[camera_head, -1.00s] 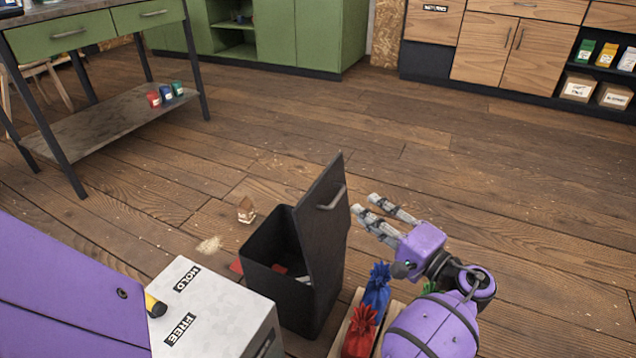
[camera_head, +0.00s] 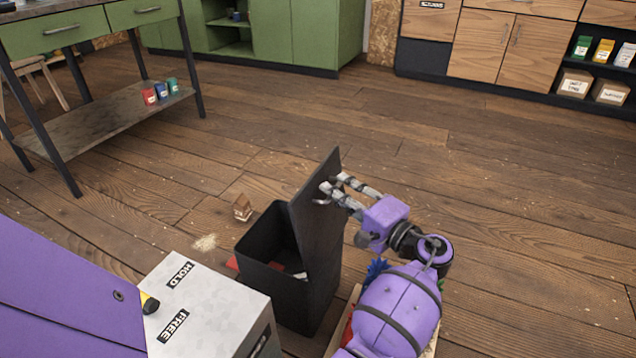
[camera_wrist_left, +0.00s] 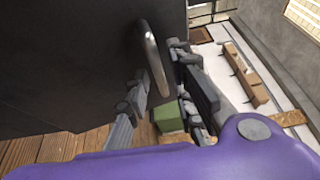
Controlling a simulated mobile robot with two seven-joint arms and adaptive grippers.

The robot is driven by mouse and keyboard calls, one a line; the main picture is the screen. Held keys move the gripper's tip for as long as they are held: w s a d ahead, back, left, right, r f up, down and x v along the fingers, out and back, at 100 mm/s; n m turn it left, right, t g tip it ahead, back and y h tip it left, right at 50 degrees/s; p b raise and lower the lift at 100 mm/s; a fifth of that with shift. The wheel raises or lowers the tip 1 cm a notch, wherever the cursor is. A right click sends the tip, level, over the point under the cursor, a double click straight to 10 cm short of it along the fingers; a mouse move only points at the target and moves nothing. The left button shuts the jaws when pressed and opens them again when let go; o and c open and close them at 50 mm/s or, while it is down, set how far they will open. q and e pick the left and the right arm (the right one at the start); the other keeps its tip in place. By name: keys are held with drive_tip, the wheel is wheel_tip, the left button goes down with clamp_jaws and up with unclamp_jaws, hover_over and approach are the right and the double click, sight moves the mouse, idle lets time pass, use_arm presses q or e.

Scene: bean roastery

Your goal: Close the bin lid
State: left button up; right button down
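The black bin (camera_head: 285,295) stands on the floor with its lid (camera_head: 317,225) raised, nearly upright on the bin's right side. Through the open top I see a dark inside with a pale scrap in it. My left gripper (camera_head: 335,184) is at the lid's outer face, at its handle. In the left wrist view, the metal lid handle (camera_wrist_left: 152,60) lies between the gripper's fingers (camera_wrist_left: 160,75), which stand apart with gaps beside the bar. The dark lid (camera_wrist_left: 70,60) fills the left of that view. My right gripper is not in view.
A pale box (camera_head: 215,310) marked HOLD and FREE stands just left of the bin. A crate with a blue bag (camera_head: 376,270) is on the right, partly hidden by my arm. A small brown object (camera_head: 242,208) lies on the floor behind. Open floor spreads beyond.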

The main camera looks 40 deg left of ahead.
use_arm(q)
clamp_jaws()
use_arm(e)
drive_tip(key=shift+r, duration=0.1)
